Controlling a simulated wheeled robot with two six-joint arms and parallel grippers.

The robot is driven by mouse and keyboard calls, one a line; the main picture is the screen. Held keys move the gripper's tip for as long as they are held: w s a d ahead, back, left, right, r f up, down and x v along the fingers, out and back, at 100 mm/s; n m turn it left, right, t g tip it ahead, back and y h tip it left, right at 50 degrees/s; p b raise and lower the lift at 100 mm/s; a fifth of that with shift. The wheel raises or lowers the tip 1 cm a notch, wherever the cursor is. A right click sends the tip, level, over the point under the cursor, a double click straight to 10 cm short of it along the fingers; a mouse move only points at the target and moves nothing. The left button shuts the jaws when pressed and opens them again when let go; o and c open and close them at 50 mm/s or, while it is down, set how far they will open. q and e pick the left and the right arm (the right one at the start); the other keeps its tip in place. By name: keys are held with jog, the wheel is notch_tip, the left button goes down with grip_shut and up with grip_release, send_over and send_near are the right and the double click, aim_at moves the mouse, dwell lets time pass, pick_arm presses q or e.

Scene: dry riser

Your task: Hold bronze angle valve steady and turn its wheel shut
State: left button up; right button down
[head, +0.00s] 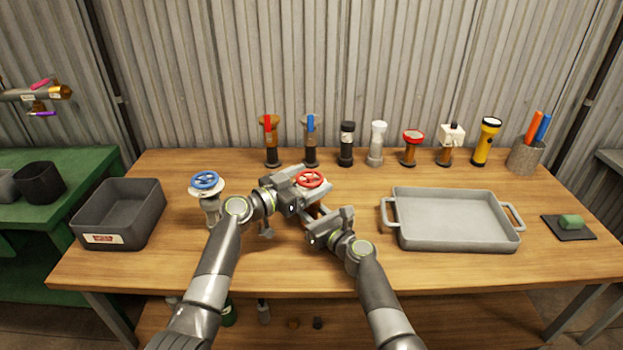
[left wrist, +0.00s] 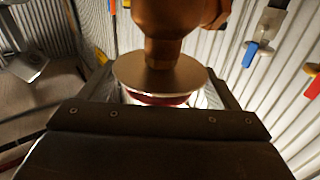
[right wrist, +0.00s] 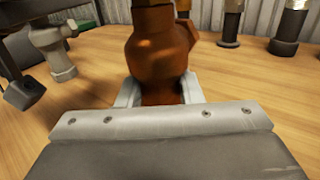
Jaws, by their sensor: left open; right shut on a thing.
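The bronze angle valve stands mid-table. Its red wheel (head: 309,179) shows on top in the head view, while my arms hide most of the body. In the right wrist view the bronze body (right wrist: 157,50) rises between the fingers of my right gripper (right wrist: 160,95), which is shut on it low down. My left gripper (head: 312,188) is open at the wheel, its fingers on either side. In the left wrist view a metal disc (left wrist: 160,75) and the red wheel's edge (left wrist: 160,98) sit between the fingers, with bronze body (left wrist: 168,20) beyond.
A blue-wheeled valve (head: 206,181) stands left, close to my left arm, beside a dark grey bin (head: 118,230). A grey tray (head: 452,243) lies right. Several valves and a yellow flashlight (head: 486,142) line the back edge. A green roll on a dark mat (head: 560,234) is far right.

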pick_arm(q)
jog(key=shift+w+d, duration=0.3)
jog(key=shift+d, duration=0.2)
jog(key=shift+c, duration=0.2)
jog(key=c, duration=0.9)
jog(key=shift+f+m+g+h, duration=0.1)
jog(key=shift+m+g+h, duration=0.85)
jog(key=shift+g, duration=0.6)
jog(key=shift+m+g+h, duration=0.65)
jog(key=shift+m+g, duration=0.6)
jog(key=shift+g, duration=0.3)
jog(key=shift+c, duration=0.2)
jog(key=shift+s, duration=0.1)
jog(key=o, duration=1)
